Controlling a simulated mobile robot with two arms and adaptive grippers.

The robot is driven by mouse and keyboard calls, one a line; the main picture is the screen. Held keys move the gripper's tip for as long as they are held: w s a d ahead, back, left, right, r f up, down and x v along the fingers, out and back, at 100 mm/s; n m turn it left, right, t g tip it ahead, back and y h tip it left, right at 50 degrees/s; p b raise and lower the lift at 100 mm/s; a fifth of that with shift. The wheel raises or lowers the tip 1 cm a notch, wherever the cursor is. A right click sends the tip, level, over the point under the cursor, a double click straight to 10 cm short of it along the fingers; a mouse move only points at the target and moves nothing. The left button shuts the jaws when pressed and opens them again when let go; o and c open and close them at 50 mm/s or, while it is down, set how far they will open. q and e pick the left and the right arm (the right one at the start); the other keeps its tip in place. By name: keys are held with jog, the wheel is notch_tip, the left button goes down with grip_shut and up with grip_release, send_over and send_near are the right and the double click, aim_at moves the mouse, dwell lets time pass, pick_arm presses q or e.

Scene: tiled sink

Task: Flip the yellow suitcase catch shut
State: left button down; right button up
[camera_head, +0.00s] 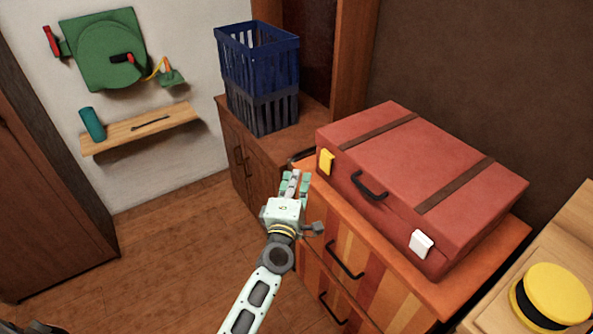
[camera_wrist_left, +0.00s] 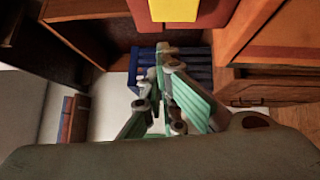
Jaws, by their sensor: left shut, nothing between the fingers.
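The red suitcase (camera_head: 415,165) lies flat with its lid down on an orange striped dresser. The yellow catch (camera_head: 326,162) is on its front face near the left corner; whether it is open or latched I cannot tell. The catch also shows at the top of the left wrist view (camera_wrist_left: 173,10), against red. A white catch (camera_head: 421,244) sits at the right of the front face, with a dark handle (camera_head: 369,186) between. My left gripper (camera_head: 297,177) is shut and empty, left of and slightly below the yellow catch, apart from it. My right gripper is out of view.
A blue crate (camera_head: 260,60) stands on the wooden cabinet behind my left gripper. The striped dresser (camera_head: 380,275) is below the suitcase. A yellow and black round object (camera_head: 553,295) sits on the surface at right. Open floor (camera_head: 160,250) lies left.

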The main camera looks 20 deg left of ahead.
pick_arm(q)
jog(key=s, duration=0.6)
jog(key=shift+d, duration=0.2)
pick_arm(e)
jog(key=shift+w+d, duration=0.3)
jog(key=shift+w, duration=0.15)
